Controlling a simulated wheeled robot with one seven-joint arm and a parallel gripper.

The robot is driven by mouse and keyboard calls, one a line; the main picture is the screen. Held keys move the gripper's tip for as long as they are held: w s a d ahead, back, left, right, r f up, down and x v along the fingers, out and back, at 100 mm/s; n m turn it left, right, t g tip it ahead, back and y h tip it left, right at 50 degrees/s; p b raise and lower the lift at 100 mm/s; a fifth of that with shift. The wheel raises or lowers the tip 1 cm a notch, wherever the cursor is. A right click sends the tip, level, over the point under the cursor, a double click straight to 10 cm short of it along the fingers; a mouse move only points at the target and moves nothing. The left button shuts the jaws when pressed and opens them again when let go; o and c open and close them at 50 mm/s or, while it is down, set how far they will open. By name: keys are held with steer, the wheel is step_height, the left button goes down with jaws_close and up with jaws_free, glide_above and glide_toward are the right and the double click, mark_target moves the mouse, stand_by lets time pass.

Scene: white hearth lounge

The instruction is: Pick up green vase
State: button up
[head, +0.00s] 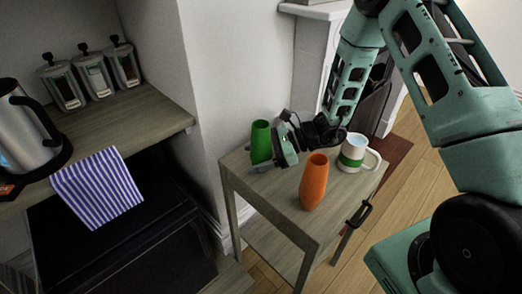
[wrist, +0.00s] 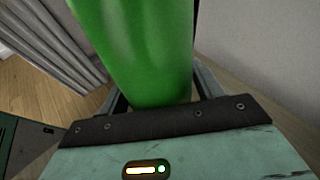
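The green vase (head: 261,141) stands upright at the back left of the small side table (head: 234,176). My gripper (head: 266,165) is low at the vase, with a finger crossing in front of its lower part in the head view. In the wrist view the green vase (wrist: 140,45) fills the upper middle, right in front of the palm. Parts of my fingers show on both sides of it, but their tips are hidden. I cannot tell whether they press on it.
An orange vase (head: 314,182) and a white mug with a green band (head: 352,152) stand close by on the same table. A wall is behind the table. A counter with canisters (head: 93,75), a kettle (head: 27,128) and a striped cloth (head: 98,188) is at left.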

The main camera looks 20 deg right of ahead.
steer(key=c, duration=0.8)
steer(key=shift+r, duration=0.1)
